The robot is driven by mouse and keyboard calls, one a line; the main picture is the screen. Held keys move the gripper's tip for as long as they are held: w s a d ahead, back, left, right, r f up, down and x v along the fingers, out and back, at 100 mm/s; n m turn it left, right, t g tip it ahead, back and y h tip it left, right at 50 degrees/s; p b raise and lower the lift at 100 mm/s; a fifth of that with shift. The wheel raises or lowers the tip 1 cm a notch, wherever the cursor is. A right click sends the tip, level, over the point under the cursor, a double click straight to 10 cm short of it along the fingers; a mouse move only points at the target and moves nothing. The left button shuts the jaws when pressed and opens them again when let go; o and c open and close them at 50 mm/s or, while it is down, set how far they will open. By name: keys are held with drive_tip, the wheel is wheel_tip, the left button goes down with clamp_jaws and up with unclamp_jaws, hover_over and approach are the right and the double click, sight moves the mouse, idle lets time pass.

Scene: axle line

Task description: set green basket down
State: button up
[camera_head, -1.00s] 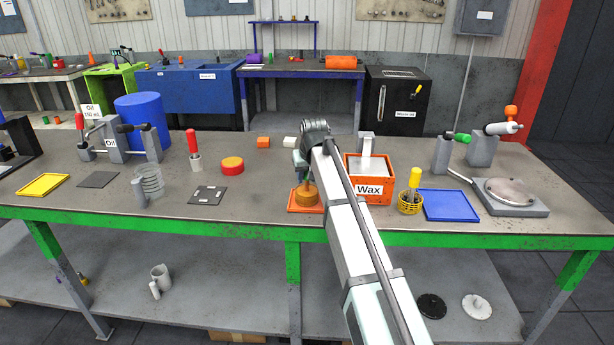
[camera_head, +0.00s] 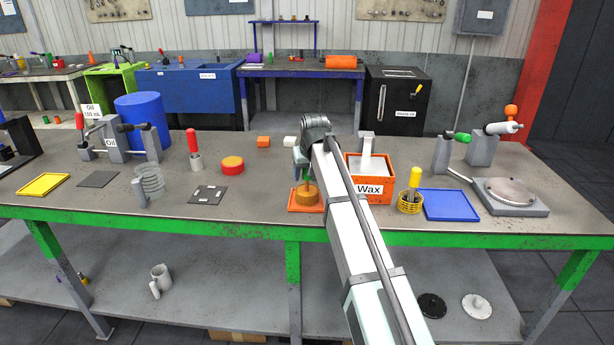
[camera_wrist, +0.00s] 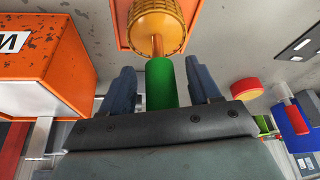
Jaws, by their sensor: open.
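The green basket, a round orange-brown mesh basket (camera_head: 306,196) with a green handle (camera_wrist: 160,82), stands upright on an orange tray (camera_head: 292,208) on the bench. In the wrist view, the basket (camera_wrist: 157,22) shows at the top over the tray (camera_wrist: 121,12). My gripper (camera_head: 303,168) is above the basket with its fingers pointing down. In the wrist view, my gripper (camera_wrist: 161,84) is open, one finger on each side of the handle, with gaps visible on both sides.
A red-topped round piece (camera_head: 232,165) lies to the left.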

drive_tip(key=v, duration=1)
drive_tip(key=shift+r, duration=0.4)
drive_tip(key=shift+s, duration=0.2)
drive_tip(key=s+f+n+y, duration=0.2)
drive_tip(key=s+f+y, duration=0.1)
drive_tip(key=s+f, duration=0.8)
drive_tip(key=s+d+f+m+g+h, duration=0.15)
drive_tip(key=s+d+f, duration=0.3)
drive_tip(key=f, duration=0.75)
drive_tip(key=s+d+f+m+g, duration=0.15)
drive_tip(key=s+d+f, duration=0.3)
drive_tip(key=f, duration=0.85)
drive_tip(key=s+d+f+g+h, duration=0.1)
drive_tip(key=s+d+f+g, duration=0.3)
drive_tip(key=f, duration=0.8)
drive_tip(key=s+d+f+m+g, duration=0.1)
drive_tip(key=s+d+f, duration=0.2)
drive_tip(key=s+f, duration=0.3)
drive_tip(key=s+d+f+g+h, duration=0.1)
drive_tip(key=s+d+f, duration=0.2)
drive_tip(key=s+f, duration=0.4)
drive_tip(key=s+d+f+m+g+h, duration=0.1)
drive_tip(key=s+f, duration=0.6)
drive_tip(key=s, duration=1.2)
drive_tip(key=d+g, duration=0.1)
drive_tip(key=d, duration=0.1)
drive_tip(key=shift+s+d+f+m, duration=0.2)
drive_tip(key=shift+s+d+m, duration=0.1)
drive_tip(key=shift+s+d, duration=0.1)
